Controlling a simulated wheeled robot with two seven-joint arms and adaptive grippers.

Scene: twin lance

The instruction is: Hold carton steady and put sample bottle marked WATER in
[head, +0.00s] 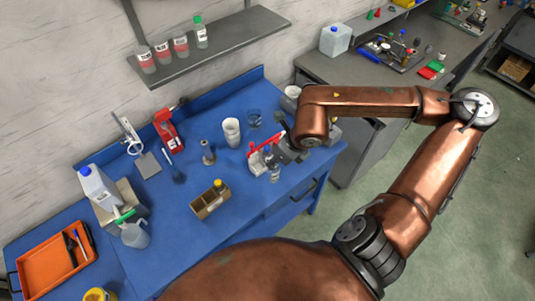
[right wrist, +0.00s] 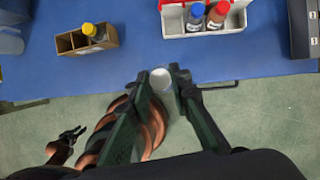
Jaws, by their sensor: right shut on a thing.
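The carton, an open brown box with compartments (head: 206,207), stands on the blue bench and also shows at the upper left of the right wrist view (right wrist: 70,42). A yellow-capped bottle (head: 217,184) stands in one end of it. My right gripper (head: 281,161) is shut on a small bottle (head: 274,175) with a white cap (right wrist: 160,77), held to the right of the carton. Its label is too small to read. My left gripper (right wrist: 73,131) shows only in the right wrist view, apart from the carton, its fingers spread and empty.
A red-and-white carrier (right wrist: 175,22) holds a blue-capped and a red-capped bottle, near my right gripper. A metal stand (head: 208,155) and white cup (head: 232,131) stand behind the carton. A jug (head: 134,235) and orange tray (head: 45,277) are left.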

